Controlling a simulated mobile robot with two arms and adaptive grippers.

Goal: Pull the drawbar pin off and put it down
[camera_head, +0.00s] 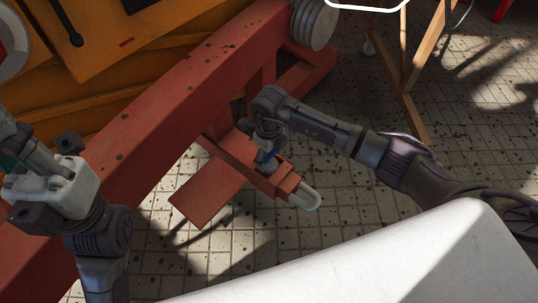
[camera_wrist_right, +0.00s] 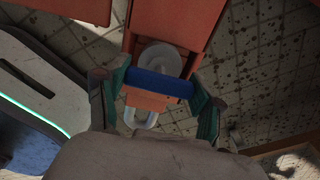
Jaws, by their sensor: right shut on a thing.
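The drawbar (camera_head: 285,183) is a red bar ending in a pale metal loop (camera_head: 308,198). My right gripper (camera_head: 264,157) reaches down onto it from above. In the right wrist view the green-tipped fingers of my right gripper (camera_wrist_right: 160,92) are shut on the blue handle of the drawbar pin (camera_wrist_right: 158,84). A grey round part (camera_wrist_right: 162,60) shows just beyond the handle, over the drawbar; the pin's lower part is hidden. My left gripper (camera_head: 45,180) is at the left, away from the drawbar; its fingers are partly cut off, so its opening is unclear.
A long red beam (camera_head: 160,125) crosses behind the drawbar, with an orange machine body (camera_head: 150,50) beyond it. A flat red plate (camera_head: 208,187) sticks out left of the drawbar. A wooden stand (camera_head: 405,75) is at upper right. Tiled floor (camera_head: 450,110) is open at right.

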